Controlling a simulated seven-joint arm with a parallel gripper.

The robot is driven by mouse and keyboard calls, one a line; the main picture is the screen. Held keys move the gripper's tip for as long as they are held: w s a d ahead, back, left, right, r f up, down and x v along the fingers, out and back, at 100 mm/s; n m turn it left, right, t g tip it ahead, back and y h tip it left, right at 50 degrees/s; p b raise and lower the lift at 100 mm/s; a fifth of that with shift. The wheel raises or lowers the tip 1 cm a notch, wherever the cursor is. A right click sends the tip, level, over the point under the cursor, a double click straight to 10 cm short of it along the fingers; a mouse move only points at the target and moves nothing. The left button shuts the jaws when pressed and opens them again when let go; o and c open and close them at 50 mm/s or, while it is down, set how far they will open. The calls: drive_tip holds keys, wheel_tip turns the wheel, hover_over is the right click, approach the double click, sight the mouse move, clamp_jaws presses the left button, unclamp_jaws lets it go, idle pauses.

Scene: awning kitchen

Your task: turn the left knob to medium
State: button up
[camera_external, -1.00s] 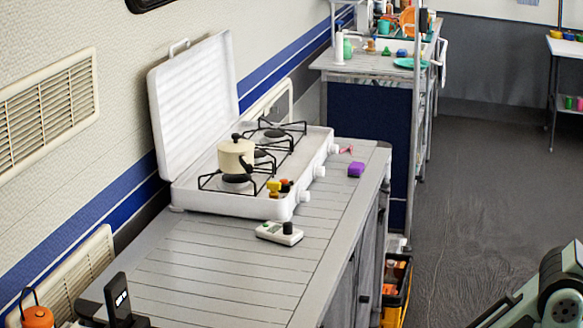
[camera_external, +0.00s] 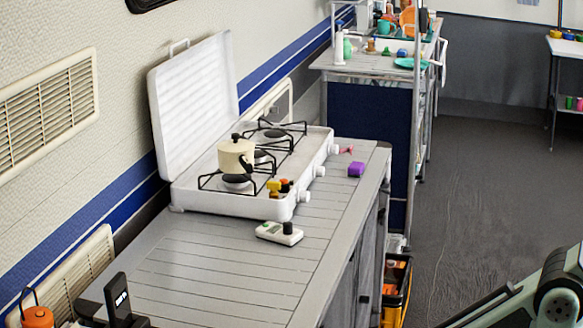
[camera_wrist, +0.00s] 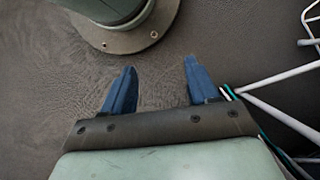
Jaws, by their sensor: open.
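A white camping stove (camera_external: 250,207) with its lid raised stands on the slatted counter. Three white knobs line its front side: the one nearest the camera (camera_external: 304,196), a middle knob (camera_external: 319,171) and a far knob (camera_external: 333,148). Their exact settings are too small to read. My gripper (camera_wrist: 160,85) shows in the wrist view with its two blue fingers apart and nothing between them, above the dark floor. In the external view only part of my arm shows at the lower right, well apart from the stove; the fingers are out of frame there.
A cream pot (camera_external: 236,156) sits on a burner. Open floor (camera_external: 460,200) lies right of the counter (camera_external: 250,270).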

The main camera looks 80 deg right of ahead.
drive_tip(key=w+d+r+m+t, duration=0.3)
drive_tip(key=w+d+r+m, duration=0.25)
drive_tip(key=d, duration=0.25)
drive_tip(key=w+d+r+m+t+y, duration=0.1)
drive_tip(key=w+d+r+m+t, duration=0.2)
drive_tip(key=w+d+r+m, duration=0.25)
drive_tip(key=w+d+r+m+t, duration=0.3)
drive_tip(key=w+d+m, duration=0.25)
drive_tip(key=d, duration=0.45)
drive_tip(key=d+r+m+t+h, duration=0.25)
drive_tip(key=d+r+m, duration=0.35)
drive_tip(key=d+r, duration=0.6)
drive_tip(key=d+r+m+t+h, duration=0.2)
drive_tip(key=d+r+m+t, duration=0.25)
drive_tip(key=d+r, duration=0.8)
drive_tip(key=t, duration=0.2)
approach(309, 196)
drive_tip(key=shift+m, duration=0.4)
drive_tip(key=v, duration=0.4)
drive_tip(key=shift+s+d, duration=0.15)
drive_tip(key=shift+s, duration=0.25)
drive_tip(key=shift+w+r, duration=0.1)
drive_tip(key=shift+w, duration=0.45)
drive_tip(key=x, duration=1.2)
drive_tip(key=shift+w+f, duration=0.3)
